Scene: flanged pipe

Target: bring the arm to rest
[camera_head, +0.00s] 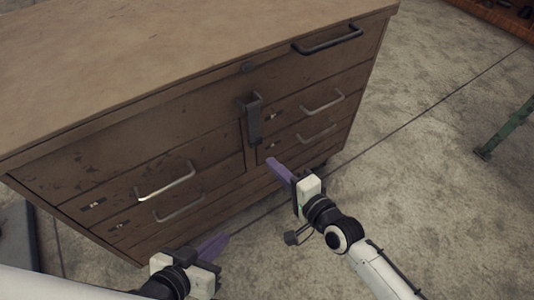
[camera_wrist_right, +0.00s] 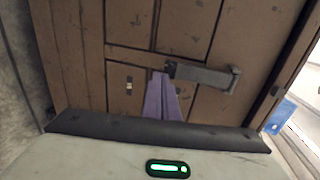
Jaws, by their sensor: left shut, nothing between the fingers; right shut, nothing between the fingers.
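My left gripper (camera_head: 213,246) is low at the front left, below the drawers of a brown cabinet. Its purple fingers are shut and empty. My right gripper (camera_head: 275,165) is in front of the cabinet's right-hand drawers. Its purple fingers are together with nothing between them. In the right wrist view the same shut fingers (camera_wrist_right: 162,98) point at the cabinet front, near the dark latch. I cannot tell whether the fingertips touch the cabinet. No flanged pipe shows in either view.
The brown cabinet (camera_head: 150,60) has several metal drawer handles and a dark hasp latch (camera_head: 252,118), which also shows in the right wrist view (camera_wrist_right: 205,75). A green metal leg (camera_head: 505,128) stands at the right. The concrete floor (camera_head: 430,180) between is clear.

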